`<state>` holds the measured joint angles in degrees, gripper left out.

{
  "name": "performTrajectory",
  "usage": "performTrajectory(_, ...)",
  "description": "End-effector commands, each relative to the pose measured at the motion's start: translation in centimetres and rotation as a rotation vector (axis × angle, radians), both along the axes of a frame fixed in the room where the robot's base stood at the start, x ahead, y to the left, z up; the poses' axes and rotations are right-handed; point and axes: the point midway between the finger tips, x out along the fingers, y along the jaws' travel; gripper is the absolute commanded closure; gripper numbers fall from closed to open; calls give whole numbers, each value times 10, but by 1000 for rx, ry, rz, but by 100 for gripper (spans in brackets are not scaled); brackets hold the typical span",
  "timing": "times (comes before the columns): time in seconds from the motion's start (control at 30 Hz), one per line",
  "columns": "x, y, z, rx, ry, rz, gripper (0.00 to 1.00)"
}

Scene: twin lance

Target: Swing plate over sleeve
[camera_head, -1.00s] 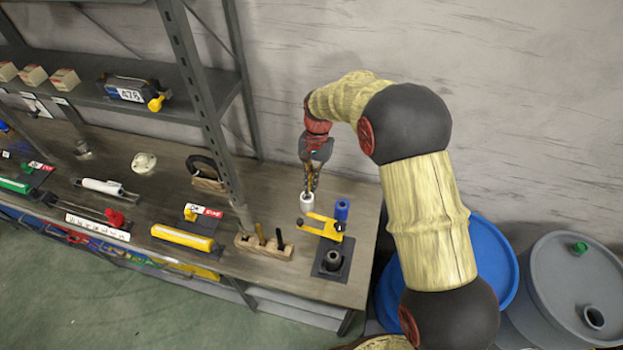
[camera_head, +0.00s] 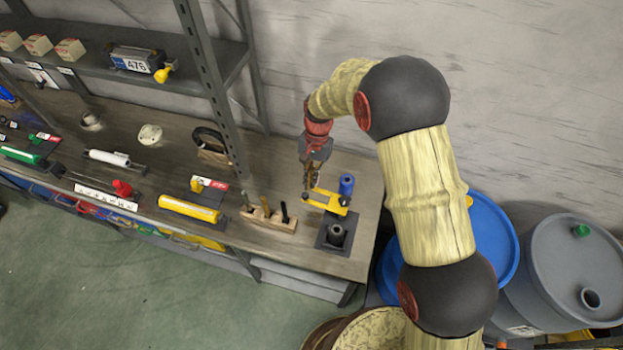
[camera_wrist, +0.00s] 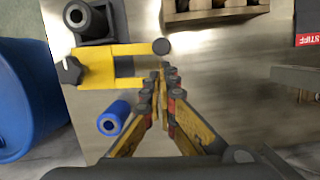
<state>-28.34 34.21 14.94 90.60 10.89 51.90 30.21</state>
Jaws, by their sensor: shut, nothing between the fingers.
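The yellow swing plate (camera_head: 326,201) is a flat forked piece on the bench, with a dark knob at one side. In the wrist view the plate (camera_wrist: 112,50) has two parallel arms and a dark round end. The dark sleeve (camera_head: 336,231) stands upright on a black base, in front of the plate; it also shows at the top left of the wrist view (camera_wrist: 88,22). My gripper (camera_head: 311,188) points down at the plate's left end. In the wrist view its fingers (camera_wrist: 164,76) are shut and empty, close beside the plate's arm ends; contact cannot be told.
A blue cylinder (camera_head: 346,184) stands behind the plate. A wooden block with tools (camera_head: 269,219) and a yellow tube (camera_head: 189,208) lie left. A shelf post (camera_head: 212,90) rises left of my arm. Blue (camera_head: 493,250) and grey (camera_head: 565,265) barrels stand right of the bench.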

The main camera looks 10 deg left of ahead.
Motion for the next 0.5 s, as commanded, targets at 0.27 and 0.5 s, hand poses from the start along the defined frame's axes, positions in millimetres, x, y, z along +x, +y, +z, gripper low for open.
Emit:
performTrajectory(0.27, -5, 2, 0, 0, 0, 42, 100)
performTrajectory(0.5, -9, 3, 0, 0, 0, 76, 100)
